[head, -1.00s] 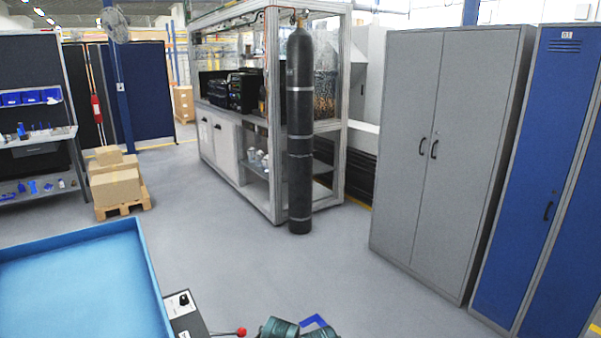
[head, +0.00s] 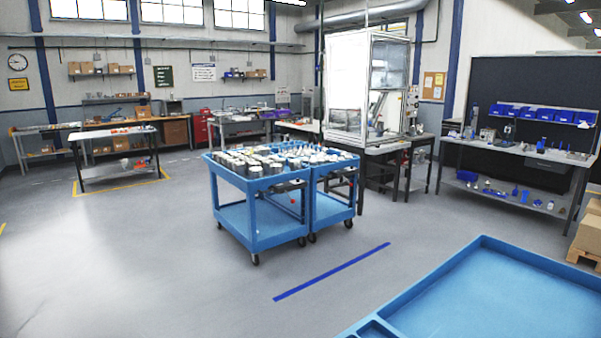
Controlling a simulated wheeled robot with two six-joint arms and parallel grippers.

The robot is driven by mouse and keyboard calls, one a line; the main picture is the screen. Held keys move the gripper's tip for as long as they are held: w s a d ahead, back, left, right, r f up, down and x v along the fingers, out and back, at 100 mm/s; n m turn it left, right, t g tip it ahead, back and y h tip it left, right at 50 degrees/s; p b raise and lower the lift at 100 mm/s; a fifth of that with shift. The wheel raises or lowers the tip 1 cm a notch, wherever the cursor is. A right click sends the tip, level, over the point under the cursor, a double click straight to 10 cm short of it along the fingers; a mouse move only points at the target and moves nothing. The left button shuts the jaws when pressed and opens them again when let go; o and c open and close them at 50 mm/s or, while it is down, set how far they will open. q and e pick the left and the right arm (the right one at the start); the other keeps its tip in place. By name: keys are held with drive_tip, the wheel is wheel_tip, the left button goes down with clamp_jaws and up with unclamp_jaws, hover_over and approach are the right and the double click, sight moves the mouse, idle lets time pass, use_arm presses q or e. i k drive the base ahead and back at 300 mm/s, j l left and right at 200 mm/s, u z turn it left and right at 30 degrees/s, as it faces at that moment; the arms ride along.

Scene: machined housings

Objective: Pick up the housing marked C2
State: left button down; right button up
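Several machined parts, grey and white, stand close together on the top of a blue cart (head: 231,225) in the middle of the head view. They are too small and far off for any C2 mark to be read, so I cannot tell which one is the housing marked C2. Neither of my grippers is in view.
A second blue cart (head: 334,207) stands against the first. An empty-looking blue tray (head: 480,290) fills the lower right. A blue floor line (head: 332,272) lies before the carts. A workbench (head: 520,152) stands at right. The floor at left is clear.

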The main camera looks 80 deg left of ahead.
sight(276, 168)
drive_tip(key=u, duration=1.35)
drive_tip(key=i+j+u, duration=0.25)
drive_tip(key=j+u, duration=0.2)
drive_tip(key=j, duration=0.3)
drive_tip(key=i+j+u, duration=0.4)
drive_tip(key=j, duration=0.25)
drive_tip(key=i+j+u, duration=0.45)
drive_tip(key=j, duration=0.15)
drive_tip(key=i+j+u, duration=0.45)
drive_tip(key=i+z, duration=0.3)
drive_tip(key=i, duration=0.35)
drive_tip(key=i+j+z, duration=0.25)
drive_tip(key=i, duration=0.35)
drive_tip(key=i+l+z, duration=0.15)
drive_tip(key=i+z, duration=0.15)
drive_tip(key=i, duration=0.3)
drive_tip(key=i+z, duration=0.25)
drive_tip(key=i, duration=0.35)
drive_tip(key=i+l+u, duration=0.9)
drive_tip(key=l, duration=0.2)
drive_tip(key=i+l+u, duration=0.15)
drive_tip(key=l+u, duration=0.2)
drive_tip(key=l, duration=0.35)
drive_tip(key=l+u, duration=0.35)
drive_tip(key=l, duration=0.35)
drive_tip(key=l+u, duration=0.35)
drive_tip(key=l, duration=0.4)
